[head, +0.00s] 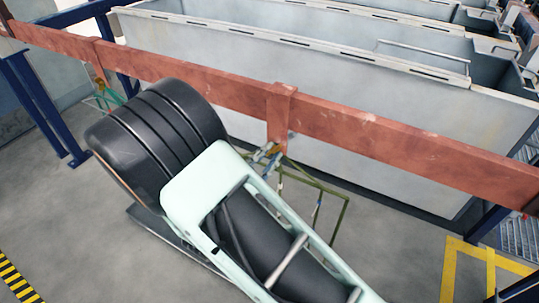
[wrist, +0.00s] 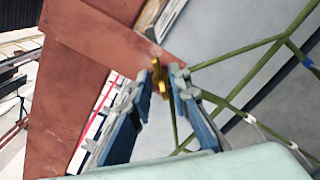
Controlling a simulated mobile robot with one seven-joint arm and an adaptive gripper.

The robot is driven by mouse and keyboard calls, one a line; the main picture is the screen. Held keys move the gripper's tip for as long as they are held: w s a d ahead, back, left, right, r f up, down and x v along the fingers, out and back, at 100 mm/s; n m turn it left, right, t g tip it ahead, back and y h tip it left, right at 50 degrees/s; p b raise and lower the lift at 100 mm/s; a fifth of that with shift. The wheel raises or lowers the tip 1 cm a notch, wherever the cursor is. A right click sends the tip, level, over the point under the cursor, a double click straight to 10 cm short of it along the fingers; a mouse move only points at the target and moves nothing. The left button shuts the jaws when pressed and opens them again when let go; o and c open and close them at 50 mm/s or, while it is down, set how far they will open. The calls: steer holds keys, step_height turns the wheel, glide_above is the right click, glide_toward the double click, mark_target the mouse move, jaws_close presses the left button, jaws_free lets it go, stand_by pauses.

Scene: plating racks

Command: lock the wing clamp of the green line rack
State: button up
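The green rack (head: 346,215) hangs from the copper-red bar (head: 400,143), below a vertical copper piece, in the head view. My arm hides part of it. Its green rods (wrist: 245,48) fill the right of the wrist view. The brass-yellow wing clamp (wrist: 160,80) stands at the copper bar's lower end in the wrist view. My gripper (wrist: 159,88) has its two blue-grey fingers apart, with the clamp showing between the tips. I cannot tell whether either finger touches it. In the head view my gripper (head: 268,153) is small beside the rack's top, partly hidden by my arm.
Long grey tanks (head: 300,60) stand behind the bar. A teal rack (head: 103,97) hangs farther left on the bar. Blue posts (head: 45,110) stand at the left. Grey floor (head: 80,220) is open in front, with yellow markings (head: 450,265) at the right.

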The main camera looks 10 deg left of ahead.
jaws_close()
steer(key=shift+n, duration=0.4)
steer(key=n+p, duration=0.1)
steer(key=n, duration=0.2)
steer(key=shift+r+n+p, duration=0.1)
steer(key=shift+n+p, duration=0.2)
steer(key=shift+a+n+p, duration=0.1)
steer(key=shift+n+p, duration=0.65)
steer(key=shift+n, duration=1.25)
steer(key=shift+o, duration=1.2)
jaws_free()
steer(key=v, duration=1.2)
